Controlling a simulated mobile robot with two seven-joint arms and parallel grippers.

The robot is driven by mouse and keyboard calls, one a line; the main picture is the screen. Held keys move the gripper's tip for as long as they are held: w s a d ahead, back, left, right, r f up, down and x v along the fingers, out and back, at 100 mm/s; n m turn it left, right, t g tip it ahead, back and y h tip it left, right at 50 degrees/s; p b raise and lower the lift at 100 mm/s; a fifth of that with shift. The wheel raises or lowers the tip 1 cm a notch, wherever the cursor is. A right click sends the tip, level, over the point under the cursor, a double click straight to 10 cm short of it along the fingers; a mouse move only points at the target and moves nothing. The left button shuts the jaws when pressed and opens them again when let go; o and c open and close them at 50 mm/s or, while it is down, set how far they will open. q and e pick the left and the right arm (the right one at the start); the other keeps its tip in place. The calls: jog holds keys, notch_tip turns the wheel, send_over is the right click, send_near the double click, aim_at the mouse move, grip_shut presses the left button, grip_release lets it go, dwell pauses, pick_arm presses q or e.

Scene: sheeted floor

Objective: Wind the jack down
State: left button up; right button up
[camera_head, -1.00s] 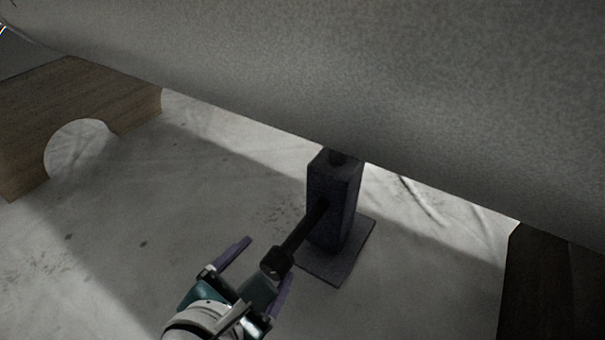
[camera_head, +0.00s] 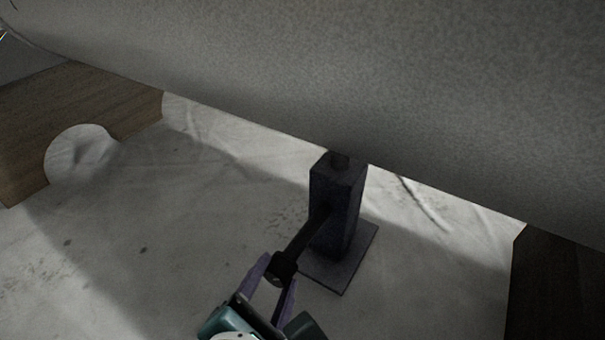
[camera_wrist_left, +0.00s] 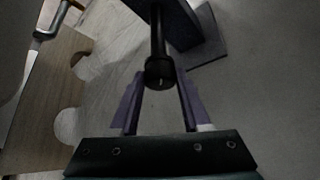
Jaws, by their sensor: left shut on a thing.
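The jack (camera_head: 337,205) is a dark upright square post on a flat base plate (camera_head: 342,272), standing on the sheeted floor. Its top meets the underside of a large grey body. A black crank handle (camera_head: 305,236) sticks out from the post toward me and ends in a round knob (camera_head: 282,267). My left gripper (camera_head: 271,276) has its purple fingers on either side of the knob and is shut on it. The left wrist view shows the knob (camera_wrist_left: 160,72) between the fingertips (camera_wrist_left: 160,84). My right gripper is not in view.
The large grey body (camera_head: 330,80) hangs low over the jack. A wooden support with a rounded cutout (camera_head: 50,110) stands at the left. A dark block (camera_head: 555,290) stands at the right. The floor (camera_head: 130,250) between is clear.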

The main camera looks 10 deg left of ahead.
pick_arm(q)
grip_shut()
jog(key=n+h+p, duration=0.1)
jog(key=n+g+p, duration=0.1)
jog(key=p, duration=0.1)
jog(key=shift+a+r+h, duration=0.3)
jog(key=shift+r+h, duration=0.1)
jog(key=shift+w+a+n+g+h+p, duration=0.1)
jog(key=shift+n+g+h+p, duration=0.25)
jog(key=shift+h+p, duration=0.25)
jog(key=shift+f+n+h, duration=0.3)
jog(key=shift+n+h, duration=0.4)
jog(key=shift+n, duration=0.05)
jog(key=o, duration=0.9)
grip_release()
jog(key=shift+p+v, duration=2.2)
jog(key=shift+v, duration=1.8)
